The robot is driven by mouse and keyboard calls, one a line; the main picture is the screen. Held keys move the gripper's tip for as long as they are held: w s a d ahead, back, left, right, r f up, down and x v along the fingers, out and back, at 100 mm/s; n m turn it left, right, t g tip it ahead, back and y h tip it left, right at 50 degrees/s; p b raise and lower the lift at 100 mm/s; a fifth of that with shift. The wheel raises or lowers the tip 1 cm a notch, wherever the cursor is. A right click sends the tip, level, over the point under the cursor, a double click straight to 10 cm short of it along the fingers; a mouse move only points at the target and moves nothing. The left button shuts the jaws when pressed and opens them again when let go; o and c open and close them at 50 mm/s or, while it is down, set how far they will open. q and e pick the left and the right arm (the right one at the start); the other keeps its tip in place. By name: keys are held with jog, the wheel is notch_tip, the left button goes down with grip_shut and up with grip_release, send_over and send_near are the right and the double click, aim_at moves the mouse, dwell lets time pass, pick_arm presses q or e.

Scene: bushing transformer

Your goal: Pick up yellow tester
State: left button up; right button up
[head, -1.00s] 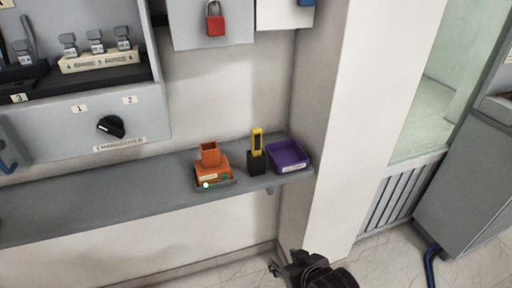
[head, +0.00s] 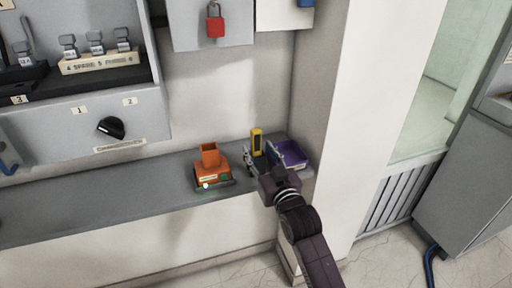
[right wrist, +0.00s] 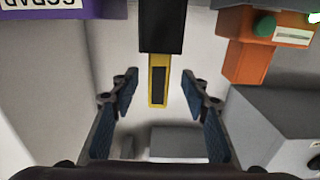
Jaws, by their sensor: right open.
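The yellow tester (head: 257,141) stands upright in a black holder on the grey shelf (head: 110,201). In the right wrist view the tester (right wrist: 158,82) appears upside down, with its dark face and the black holder (right wrist: 162,27) above it. My right gripper (head: 262,154) is at the shelf, in front of the tester, and hides most of the holder in the head view. In the right wrist view its open fingers (right wrist: 161,95) show on either side of the tester, with gaps on both sides. I cannot tell how far the fingertips are from it in depth. My left gripper is not in view.
An orange holder (head: 209,170) stands left of the tester on the shelf. A purple bin (head: 293,154) stands close on the right, partly behind my gripper. A wall pillar (head: 345,120) rises at the shelf's right end. The shelf's left part is clear.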

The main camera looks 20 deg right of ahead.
aim_at(257, 147)
jog(key=shift+w, duration=1.9)
grip_shut()
